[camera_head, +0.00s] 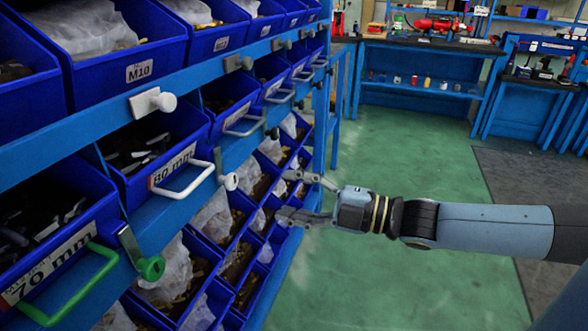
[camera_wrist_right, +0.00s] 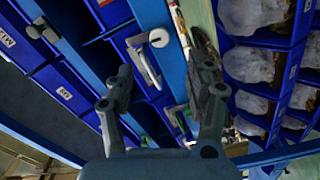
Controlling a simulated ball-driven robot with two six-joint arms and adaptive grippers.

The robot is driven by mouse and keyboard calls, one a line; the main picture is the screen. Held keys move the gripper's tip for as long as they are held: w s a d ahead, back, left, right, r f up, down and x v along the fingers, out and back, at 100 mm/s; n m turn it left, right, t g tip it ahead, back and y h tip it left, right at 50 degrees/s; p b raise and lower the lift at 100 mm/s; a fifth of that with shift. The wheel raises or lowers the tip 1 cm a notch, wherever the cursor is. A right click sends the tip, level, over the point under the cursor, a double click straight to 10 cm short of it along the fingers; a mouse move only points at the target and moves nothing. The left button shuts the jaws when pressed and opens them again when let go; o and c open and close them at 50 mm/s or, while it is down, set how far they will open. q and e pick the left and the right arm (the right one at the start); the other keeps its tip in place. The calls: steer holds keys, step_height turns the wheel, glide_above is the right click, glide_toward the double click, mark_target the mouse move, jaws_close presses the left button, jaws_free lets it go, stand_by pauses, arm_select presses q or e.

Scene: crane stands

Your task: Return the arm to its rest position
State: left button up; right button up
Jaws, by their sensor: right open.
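My right gripper (camera_head: 300,198) is open and empty in the head view. Its arm comes in from the right and the fingers point left toward the blue bin rack, over the lower bins. In the right wrist view the two fingers of this gripper (camera_wrist_right: 160,100) stand apart with nothing between them. Behind them show a blue rail and a white bin handle (camera_wrist_right: 150,68); I cannot tell whether the fingers touch the rack. My left gripper is not in view.
A blue rack (camera_head: 75,152) of bins fills the left side. Handles and knobs stick out, such as a white handle (camera_head: 185,182), a green handle (camera_head: 75,290) and a green knob (camera_head: 151,268). The green floor (camera_head: 400,160) is clear. Blue workbenches (camera_head: 420,95) stand at the back.

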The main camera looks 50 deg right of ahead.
stand_by(0.5)
steer(key=s+d+f+m+g+h, duration=0.15)
steer(key=s+f+m+h, duration=0.3)
steer(key=f, duration=0.85)
steer(key=s+d+f+m+g+h, duration=0.1)
steer(key=s+f+m+g+h, duration=0.35)
steer(key=f, duration=0.85)
steer(key=s+a+f+m+g, duration=0.2)
steer(key=s+f, duration=0.4)
steer(key=s, duration=0.3)
steer(key=s+a+f+m+g+y, duration=0.1)
steer(key=s+a+f+m+g, duration=0.1)
steer(key=s+f, duration=0.4)
steer(key=s+a+f+m+g, duration=0.3)
steer(key=s+f+m+g, duration=0.1)
steer(key=s, duration=0.8)
step_height(320, 180, down, 2)
steer(key=shift+m+g, duration=0.3)
steer(key=shift+g, duration=0.5)
steer(key=shift+s+d+m, duration=0.1)
steer(key=shift+s+m, duration=0.15)
steer(key=shift+m, duration=0.05)
steer(key=shift+c, duration=0.2)
